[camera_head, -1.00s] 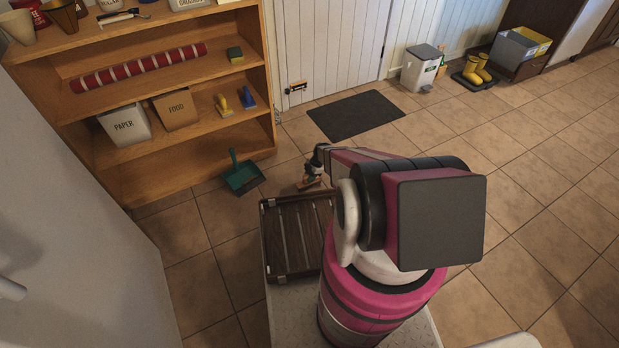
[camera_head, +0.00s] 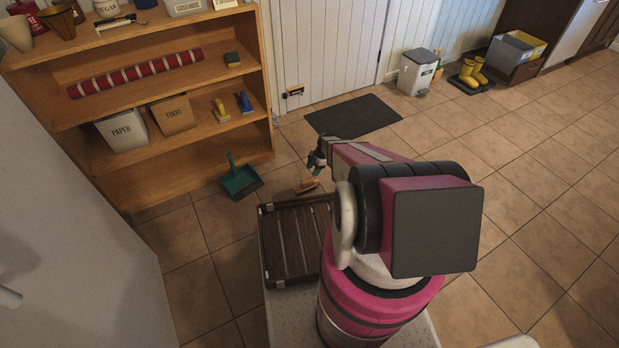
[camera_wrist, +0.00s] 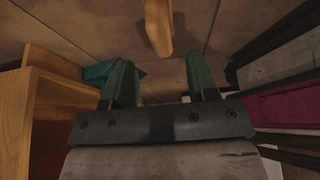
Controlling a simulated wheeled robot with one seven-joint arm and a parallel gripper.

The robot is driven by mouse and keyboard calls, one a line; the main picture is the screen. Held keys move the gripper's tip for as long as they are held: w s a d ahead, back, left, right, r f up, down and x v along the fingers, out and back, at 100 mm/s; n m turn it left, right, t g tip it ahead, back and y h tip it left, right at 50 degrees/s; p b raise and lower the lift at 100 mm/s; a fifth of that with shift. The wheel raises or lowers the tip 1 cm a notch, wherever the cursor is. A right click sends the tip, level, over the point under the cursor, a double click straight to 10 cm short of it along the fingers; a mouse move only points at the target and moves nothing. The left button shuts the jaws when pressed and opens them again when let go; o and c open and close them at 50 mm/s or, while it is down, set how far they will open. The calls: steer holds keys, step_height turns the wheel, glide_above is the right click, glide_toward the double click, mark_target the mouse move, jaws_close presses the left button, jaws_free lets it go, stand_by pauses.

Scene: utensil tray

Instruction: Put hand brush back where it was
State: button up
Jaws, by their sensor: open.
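The hand brush (camera_head: 307,186), with an orange-brown wooden look, lies on the tiled floor right of the green dustpan (camera_head: 240,183). My gripper (camera_head: 319,167) is just above and beside it in the head view, and small there. In the wrist view my gripper (camera_wrist: 162,64) is open, its two green fingers apart with nothing between them. The brush's wooden handle (camera_wrist: 158,28) shows beyond the fingertips, apart from them. The brush's bristles are not clear. The dustpan also shows at the left in the wrist view (camera_wrist: 98,72).
A wooden shelf unit (camera_head: 170,175) stands at the left, with yellow and blue brushes, PAPER and FOOD boxes on it. A dark slatted tray (camera_head: 265,245) lies by my base. A dark mat (camera_head: 353,115) lies near the door.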

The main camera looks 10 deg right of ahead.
steer(key=s+a+r+m+h, duration=0.1)
steer(key=s+r+m, duration=0.6)
steer(key=r, duration=0.6)
steer(key=s+a+r+m+t+h, duration=0.1)
steer(key=s+r+m, duration=0.6)
steer(key=r, duration=0.7)
steer(key=s+a+r+m+h, duration=0.1)
steer(key=s+r+m, duration=0.6)
steer(key=r, duration=0.7)
steer(key=shift+s+a+r+m+h, duration=0.2)
steer(key=shift+s+m+h, duration=0.1)
steer(key=shift+s+h, duration=0.45)
